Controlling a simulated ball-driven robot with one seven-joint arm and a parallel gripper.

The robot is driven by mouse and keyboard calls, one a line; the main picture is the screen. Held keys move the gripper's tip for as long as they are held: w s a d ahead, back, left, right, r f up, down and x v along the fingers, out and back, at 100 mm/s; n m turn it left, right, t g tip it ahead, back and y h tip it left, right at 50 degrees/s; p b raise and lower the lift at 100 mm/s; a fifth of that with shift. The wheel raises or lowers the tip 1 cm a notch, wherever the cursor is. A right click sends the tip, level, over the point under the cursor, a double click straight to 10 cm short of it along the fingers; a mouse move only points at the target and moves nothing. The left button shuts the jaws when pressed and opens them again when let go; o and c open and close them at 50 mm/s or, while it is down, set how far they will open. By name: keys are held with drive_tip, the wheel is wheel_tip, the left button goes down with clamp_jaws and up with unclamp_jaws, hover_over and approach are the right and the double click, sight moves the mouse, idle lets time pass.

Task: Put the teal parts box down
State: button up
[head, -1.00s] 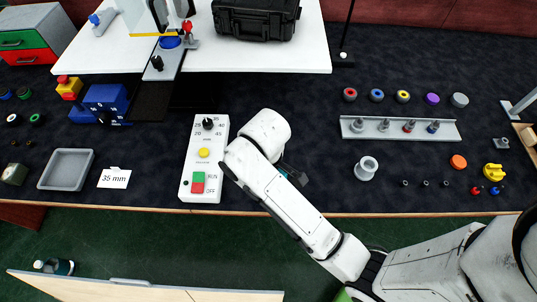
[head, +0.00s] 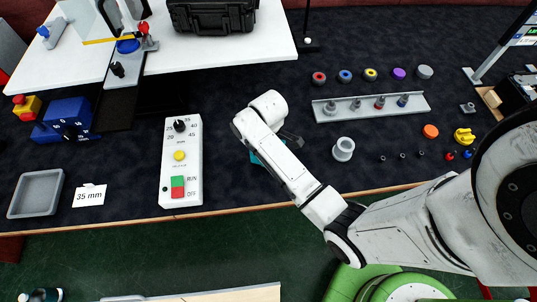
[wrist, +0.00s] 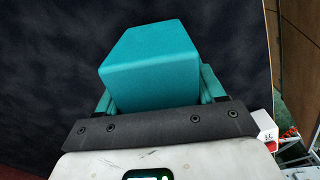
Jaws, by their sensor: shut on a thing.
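The teal parts box (wrist: 150,65) fills the middle of the wrist view, between the two teal fingers of my gripper (wrist: 158,88). My gripper is shut on it. In the head view only a small teal patch (head: 258,158) shows beside my white wrist, over the dark mat right of the control panel. My arm hides most of the gripper and box there. I cannot tell whether the box touches the mat.
The white control panel (head: 181,160) lies left of my gripper. A grey spool (head: 343,149) and a grey rail with pegs (head: 371,107) are to the right. A grey tray (head: 36,193) and a "35 mm" card (head: 89,195) are far left. Dark mat (head: 230,95) is bare behind my wrist.

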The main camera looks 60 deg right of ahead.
drive_tip(key=shift+a+f, duration=0.1)
drive_tip(key=shift+f, duration=1.2)
drive_tip(key=shift+f, duration=0.15)
drive_tip(key=o, duration=1.3)
